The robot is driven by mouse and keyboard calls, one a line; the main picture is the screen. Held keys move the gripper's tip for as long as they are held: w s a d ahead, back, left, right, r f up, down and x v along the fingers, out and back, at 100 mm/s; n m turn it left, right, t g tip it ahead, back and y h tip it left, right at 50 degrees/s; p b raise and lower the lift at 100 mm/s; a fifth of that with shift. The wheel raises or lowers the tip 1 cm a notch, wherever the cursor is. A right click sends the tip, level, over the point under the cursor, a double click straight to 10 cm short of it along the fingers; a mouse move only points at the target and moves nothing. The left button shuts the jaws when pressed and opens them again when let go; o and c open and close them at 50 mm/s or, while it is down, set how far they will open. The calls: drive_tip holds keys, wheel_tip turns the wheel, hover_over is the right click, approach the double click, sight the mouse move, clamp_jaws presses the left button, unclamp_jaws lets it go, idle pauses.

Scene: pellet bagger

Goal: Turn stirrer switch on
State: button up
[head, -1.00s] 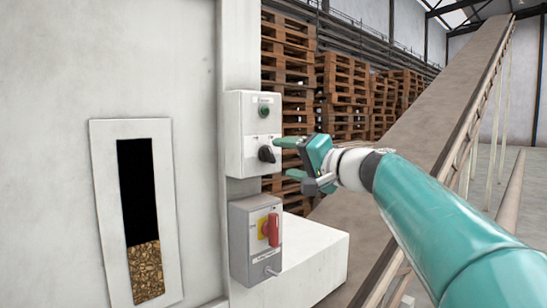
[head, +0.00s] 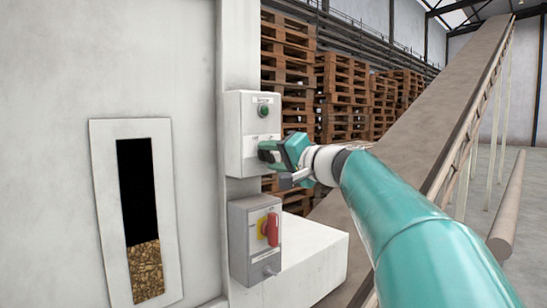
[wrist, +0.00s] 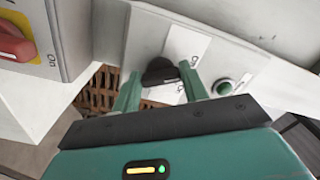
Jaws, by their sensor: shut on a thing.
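A black rotary switch (wrist: 158,72) sits on the front of a light grey control box (head: 234,135) on the wall; its label is too small to read. In the wrist view the switch lies between the two green fingers. My gripper is shut on the black switch. The switch's exact angle is hard to tell behind the fingers.
A green button (head: 263,111) sits above the switch on the same box. Below is a grey box with a red handle (head: 271,229) on a yellow plate. A white ledge (head: 315,255) juts out beneath. Pallet stacks (head: 340,95) and a conveyor (head: 440,110) stand behind.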

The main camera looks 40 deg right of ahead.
drive_tip(key=shift+m, duration=0.5)
drive_tip(key=m, duration=0.5)
drive_tip(key=shift+m, duration=0.3)
drive_tip(key=m, duration=0.5)
drive_tip(key=shift+r, duration=0.15)
drive_tip(key=shift+m, duration=0.3)
drive_tip(key=o, duration=1)
drive_tip(key=shift+s, duration=0.1)
drive_tip(key=s, duration=1.3)
drive_tip(key=shift+s+d, duration=0.15)
drive_tip(key=shift+s, duration=0.15)
